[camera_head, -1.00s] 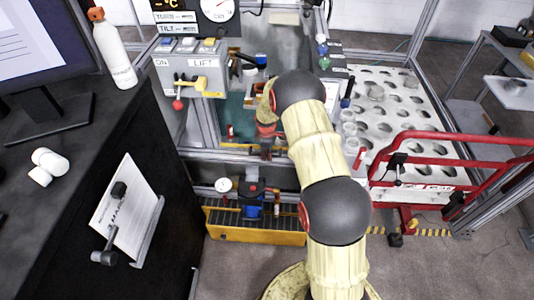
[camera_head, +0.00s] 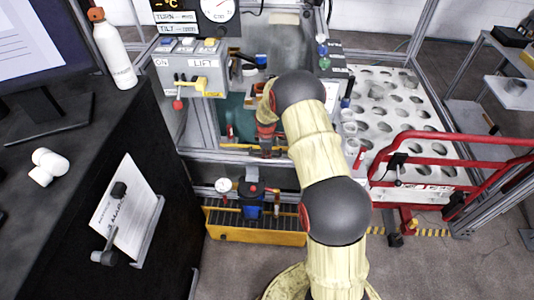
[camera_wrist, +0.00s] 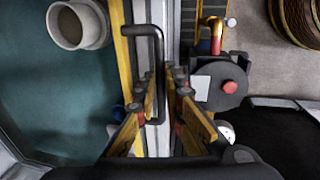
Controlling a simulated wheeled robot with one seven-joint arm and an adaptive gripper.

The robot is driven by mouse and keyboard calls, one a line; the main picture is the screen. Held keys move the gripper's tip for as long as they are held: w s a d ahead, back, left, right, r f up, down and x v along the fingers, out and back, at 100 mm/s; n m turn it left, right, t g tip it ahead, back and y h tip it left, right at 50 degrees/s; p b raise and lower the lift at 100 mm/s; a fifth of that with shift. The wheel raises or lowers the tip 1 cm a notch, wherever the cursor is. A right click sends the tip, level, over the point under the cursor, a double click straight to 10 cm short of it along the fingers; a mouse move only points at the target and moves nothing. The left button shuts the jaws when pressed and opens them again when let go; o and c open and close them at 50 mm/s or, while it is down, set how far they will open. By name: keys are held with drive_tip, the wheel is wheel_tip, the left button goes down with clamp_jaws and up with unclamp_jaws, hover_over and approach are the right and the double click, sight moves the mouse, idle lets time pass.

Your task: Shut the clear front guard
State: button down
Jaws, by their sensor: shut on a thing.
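My gripper (camera_wrist: 163,95) is shut around a black bar handle (camera_wrist: 157,50), seen in the wrist view. The handle stands on a pale rail beside a yellow-edged strip (camera_wrist: 120,45). The clear front guard's panel is hard to make out; I cannot tell its edges or how far open it is. In the head view my gripper (camera_head: 266,150) is low at the front of the machine's bay, and my arm hides part of the bay.
A grey control box (camera_head: 190,68) with a yellow lever stands at the bay's upper left. A red rail (camera_head: 455,136) fronts the tray with holes (camera_head: 380,130) at right. A yellow-edged tray (camera_head: 250,236) lies below. A dark desk (camera_head: 75,130) stands at left.

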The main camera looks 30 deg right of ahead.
wheel_tip(320, 180, up, 34)
drive_tip(key=p, duration=1.8)
drive_tip(key=shift+w+f, duration=0.15)
drive_tip(key=shift+f, duration=0.1)
drive_tip(key=c, duration=2.2)
unclamp_jaws()
drive_tip(key=shift+r, duration=0.15)
drive_tip(key=shift+c, duration=0.2)
drive_tip(key=o, duration=0.4)
drive_tip(key=shift+c, duration=0.2)
wheel_tip(320, 180, up, 12)
drive_tip(key=s+a, duration=0.1)
drive_tip(key=s, duration=0.1)
drive_tip(key=shift+a+f, duration=0.15)
drive_tip(key=shift+f, duration=0.1)
